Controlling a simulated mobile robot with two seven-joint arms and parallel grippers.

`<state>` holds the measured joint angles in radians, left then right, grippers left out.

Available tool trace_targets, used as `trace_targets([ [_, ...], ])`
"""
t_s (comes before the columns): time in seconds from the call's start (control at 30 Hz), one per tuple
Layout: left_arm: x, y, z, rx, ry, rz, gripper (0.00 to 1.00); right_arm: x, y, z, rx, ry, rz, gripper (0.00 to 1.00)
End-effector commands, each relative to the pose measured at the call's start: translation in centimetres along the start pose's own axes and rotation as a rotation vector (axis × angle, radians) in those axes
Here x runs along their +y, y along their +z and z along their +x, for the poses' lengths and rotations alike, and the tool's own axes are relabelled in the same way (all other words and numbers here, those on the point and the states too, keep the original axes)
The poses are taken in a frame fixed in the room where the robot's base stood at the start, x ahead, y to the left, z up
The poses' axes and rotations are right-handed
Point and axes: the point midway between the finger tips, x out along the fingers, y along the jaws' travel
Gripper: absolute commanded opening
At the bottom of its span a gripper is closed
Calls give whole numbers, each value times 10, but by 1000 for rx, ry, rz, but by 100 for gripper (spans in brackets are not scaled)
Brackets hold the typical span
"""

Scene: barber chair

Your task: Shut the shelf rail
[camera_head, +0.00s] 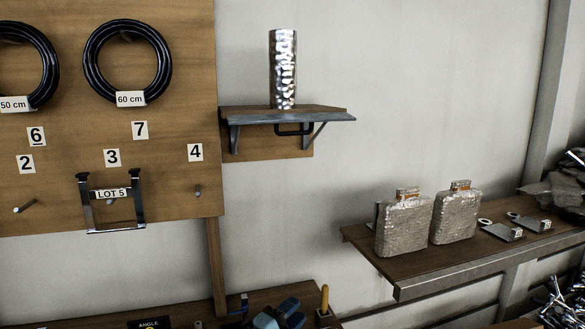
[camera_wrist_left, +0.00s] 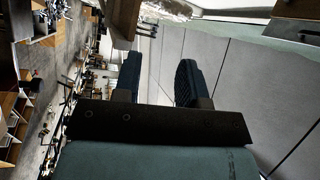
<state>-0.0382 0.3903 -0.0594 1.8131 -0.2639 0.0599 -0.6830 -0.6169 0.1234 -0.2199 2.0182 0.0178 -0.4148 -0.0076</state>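A small wooden wall shelf (camera_head: 240,109) has a blue-grey metal rail (camera_head: 325,118) along its front edge, with a dark handle (camera_head: 293,130) below it. I cannot tell for sure how far the rail stands open. A hammered silver cylinder (camera_head: 283,68) stands upright on the shelf. My left gripper (camera_head: 280,314) is low at the bottom edge of the head view, well below the shelf and apart from it. In the left wrist view its two dark fingers (camera_wrist_left: 160,62) are spread with nothing between them. My right gripper is not in view.
A wooden board (camera_head: 70,150) with black rings and number labels fills the left. A lower shelf (camera_head: 365,240) at right bears two silvery flasks and metal plates. A bench (camera_head: 200,305) lies below the board. Bare wall lies between the small shelf and the bench.

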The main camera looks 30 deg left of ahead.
Motion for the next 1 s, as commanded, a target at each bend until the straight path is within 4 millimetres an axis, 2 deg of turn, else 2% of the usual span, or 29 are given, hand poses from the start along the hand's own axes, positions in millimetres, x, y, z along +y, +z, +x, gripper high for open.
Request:
trace_targets([
  [0.03,-22,19,24,33,-88,154,38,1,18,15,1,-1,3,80],
  [0.1,-65,36,49,64,-202,366,38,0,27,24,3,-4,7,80],
  [0.17,-104,49,66,79,-301,549,38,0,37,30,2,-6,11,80],
  [0.2,-131,56,75,82,-365,670,38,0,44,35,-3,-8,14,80],
  [0.3,-196,70,88,71,-513,952,38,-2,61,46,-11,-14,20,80],
  [0.4,-250,78,90,41,-631,1178,38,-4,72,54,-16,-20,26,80],
  [0.5,-289,83,88,10,-710,1336,38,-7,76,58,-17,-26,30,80],
  [0.6,-310,84,85,-11,-750,1422,38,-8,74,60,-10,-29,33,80],
  [0.77,-324,80,91,-19,-766,1453,38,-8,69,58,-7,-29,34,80],
  [1.0,-347,61,125,-18,-765,1450,38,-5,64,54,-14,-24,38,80],
])
